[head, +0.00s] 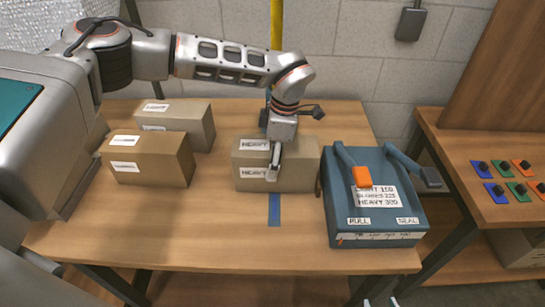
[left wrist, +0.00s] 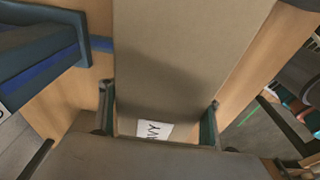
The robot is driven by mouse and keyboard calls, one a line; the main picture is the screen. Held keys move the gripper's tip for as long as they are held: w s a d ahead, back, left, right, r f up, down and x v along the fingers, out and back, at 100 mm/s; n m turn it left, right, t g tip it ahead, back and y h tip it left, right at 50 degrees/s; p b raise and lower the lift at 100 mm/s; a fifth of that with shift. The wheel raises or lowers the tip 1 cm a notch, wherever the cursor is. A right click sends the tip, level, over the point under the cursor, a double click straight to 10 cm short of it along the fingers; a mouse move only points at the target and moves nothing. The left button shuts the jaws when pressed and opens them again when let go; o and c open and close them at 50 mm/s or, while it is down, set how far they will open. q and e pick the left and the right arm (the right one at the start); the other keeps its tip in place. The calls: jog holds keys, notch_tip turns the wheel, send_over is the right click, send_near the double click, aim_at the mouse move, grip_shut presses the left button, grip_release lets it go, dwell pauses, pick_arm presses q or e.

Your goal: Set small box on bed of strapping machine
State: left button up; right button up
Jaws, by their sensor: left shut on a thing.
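A tan box (head: 249,181) with HEAVY labels sits near the middle of the wooden table, over a blue strap (head: 274,210). My left gripper (head: 273,172) comes down on it from above, with one finger in front of its front face; the far finger is hidden. In the left wrist view, the two fingers (left wrist: 158,112) straddle the box (left wrist: 180,55) and are shut on it. I cannot tell whether its underside touches the table. The blue strapping machine (head: 385,232), with two levers and PULL and SEAL labels, stands right beside the box. My right gripper does not show.
Two more labelled boxes stand on the left: a front one (head: 160,168) and a rear one (head: 197,120). The front middle of the table (head: 220,240) is clear. A side table (head: 455,165) with coloured switches stands at the right. A yellow upright (head: 277,25) rises behind.

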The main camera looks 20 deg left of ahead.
pick_arm(q)
jog(key=o, duration=2.1)
jog(key=shift+f, duration=0.1)
jog(key=r, duration=0.4)
jog(key=d+r, duration=0.1)
jog(key=r, duration=0.3)
jog(key=r+b, duration=0.1)
jog(key=r, duration=0.3)
jog(key=shift+w+d+r, duration=0.1)
jog(key=shift+w+d, duration=0.1)
jog(key=shift+d, duration=0.15)
jog(key=shift+d, duration=0.1)
